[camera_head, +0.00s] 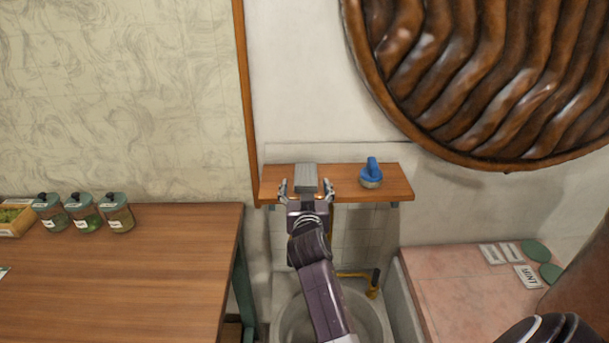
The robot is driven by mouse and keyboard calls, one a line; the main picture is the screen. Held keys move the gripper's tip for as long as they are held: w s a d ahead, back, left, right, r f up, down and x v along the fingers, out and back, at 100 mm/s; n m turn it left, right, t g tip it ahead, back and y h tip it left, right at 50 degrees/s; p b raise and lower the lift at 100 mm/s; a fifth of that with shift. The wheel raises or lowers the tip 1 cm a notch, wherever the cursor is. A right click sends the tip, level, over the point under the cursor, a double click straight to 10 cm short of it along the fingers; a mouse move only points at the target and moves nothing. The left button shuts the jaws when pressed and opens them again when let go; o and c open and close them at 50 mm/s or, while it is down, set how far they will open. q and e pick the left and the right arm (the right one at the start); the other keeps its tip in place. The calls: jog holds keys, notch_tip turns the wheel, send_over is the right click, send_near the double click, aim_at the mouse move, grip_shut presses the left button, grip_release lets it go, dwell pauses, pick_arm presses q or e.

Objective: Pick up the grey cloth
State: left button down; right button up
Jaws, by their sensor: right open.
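The grey cloth (306,172) looks like a small folded grey block. It sits on the small wooden wall shelf (347,183), toward its left end. My right gripper (306,188) reaches up to the shelf from below, with its fingers spread open, one on each side of the cloth. I cannot tell whether the fingers touch it. The gripper hides the cloth's lower front part. My left gripper is not in view.
A blue-handled brush or scrubber (371,175) stands on the shelf, right of the cloth. Below is a round grey basin (370,318). A wooden table (120,270) with lidded jars (83,213) is at left. A pinkish counter (455,290) is at right.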

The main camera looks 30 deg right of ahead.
aim_at(306, 173)
jog(key=shift+w+d+r, duration=0.2)
jog(key=shift+w+d, duration=0.15)
jog(key=shift+d, duration=0.05)
jog(key=p+x, duration=0.1)
jog(key=x, duration=0.2)
jog(key=shift+w+p, duration=0.15)
jog(key=shift+p, duration=0.15)
jog(key=shift+w+d+f, duration=0.1)
jog(key=shift+w+d, duration=0.25)
jog(key=shift+w, duration=0.15)
jog(key=c, duration=1.2)
jog(key=shift+c, duration=0.2)
